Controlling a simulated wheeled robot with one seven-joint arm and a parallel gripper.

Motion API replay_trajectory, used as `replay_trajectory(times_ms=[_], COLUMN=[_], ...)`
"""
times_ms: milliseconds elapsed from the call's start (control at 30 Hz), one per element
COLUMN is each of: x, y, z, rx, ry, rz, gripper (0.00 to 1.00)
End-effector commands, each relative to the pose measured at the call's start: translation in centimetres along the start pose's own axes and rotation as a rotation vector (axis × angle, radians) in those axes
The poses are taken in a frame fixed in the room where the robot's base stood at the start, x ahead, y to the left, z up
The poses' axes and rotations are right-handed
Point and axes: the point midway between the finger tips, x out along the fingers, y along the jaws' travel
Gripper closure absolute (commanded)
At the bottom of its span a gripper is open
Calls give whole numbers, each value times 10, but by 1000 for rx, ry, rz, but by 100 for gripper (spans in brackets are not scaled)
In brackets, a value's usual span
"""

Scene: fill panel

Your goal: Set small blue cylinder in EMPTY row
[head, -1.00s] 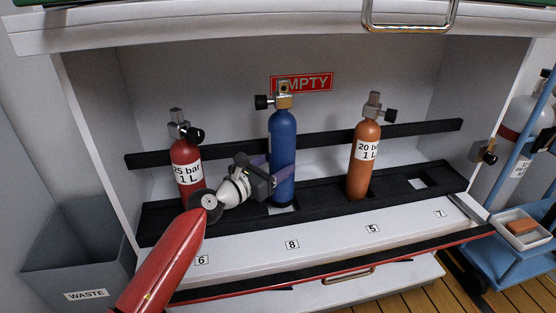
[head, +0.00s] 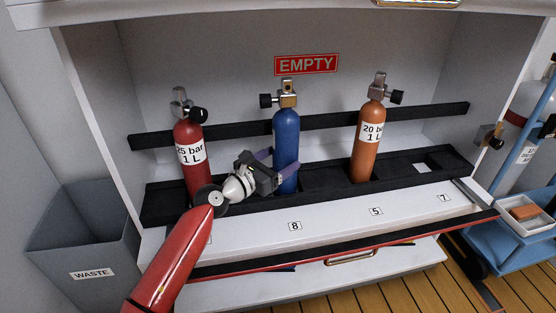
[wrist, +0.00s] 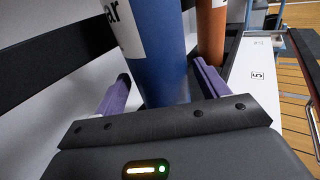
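The small blue cylinder (head: 286,140) stands upright in the black rack (head: 235,205) under the red EMPTY sign (head: 306,64), above the label 8. It has a brass valve with a black knob on top. My gripper (head: 277,163) is low on the cylinder, with its purple fingers either side. In the wrist view the fingers of my gripper (wrist: 163,85) are spread around the blue cylinder (wrist: 158,65), with a gap visible at the left finger. The cylinder's foot is hidden by my gripper there.
A red cylinder (head: 192,165) stands to the left and an orange cylinder (head: 367,145) to the right in the same rack. A black rail (head: 335,133) runs behind them. A grey waste bin (head: 90,250) is at left, a blue cart (head: 490,245) at right.

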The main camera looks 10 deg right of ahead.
Motion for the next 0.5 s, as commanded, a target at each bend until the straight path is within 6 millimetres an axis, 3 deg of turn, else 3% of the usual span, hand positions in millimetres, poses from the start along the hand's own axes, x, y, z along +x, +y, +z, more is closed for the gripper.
replay_trajectory(times_ms=[367, 500], x=[0, -15], y=[0, 1], z=[2, 2], rx=[0, -2], ry=[0, 0], rz=[0, 5], gripper=[18, 18])
